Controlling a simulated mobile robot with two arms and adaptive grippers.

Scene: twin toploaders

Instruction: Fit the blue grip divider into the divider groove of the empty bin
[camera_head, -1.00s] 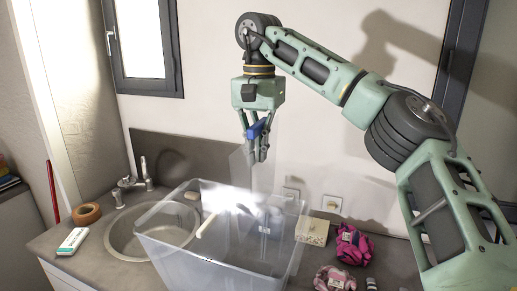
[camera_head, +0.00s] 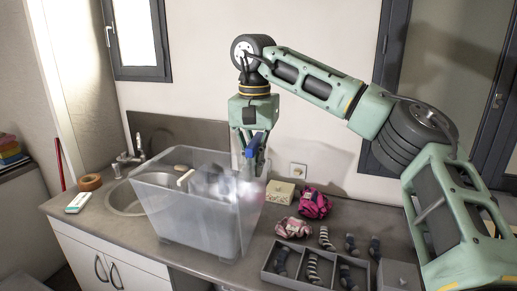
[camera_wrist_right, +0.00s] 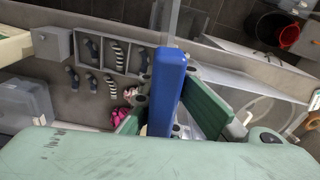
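The clear plastic bin (camera_head: 178,213) stands on the counter in front of the sink. My right gripper (camera_head: 250,158) is shut on the blue grip divider (camera_head: 258,142), at the bin's far right corner in the head view. The blue grip is tilted there. In the right wrist view the blue bar (camera_wrist_right: 166,90) stands between the fingers of my right gripper (camera_wrist_right: 178,112). The divider's clear panel blends with the bin wall, so I cannot tell whether it touches the bin. The groove cannot be made out. My left gripper is not in view.
A grey compartment tray (camera_head: 268,277) with socks lies right of the bin. Pink bundles (camera_head: 314,204), a small box (camera_head: 280,192) and loose socks are behind it. The sink (camera_head: 124,200) is left. Another clear container (camera_wrist_right: 22,108) shows in the wrist view.

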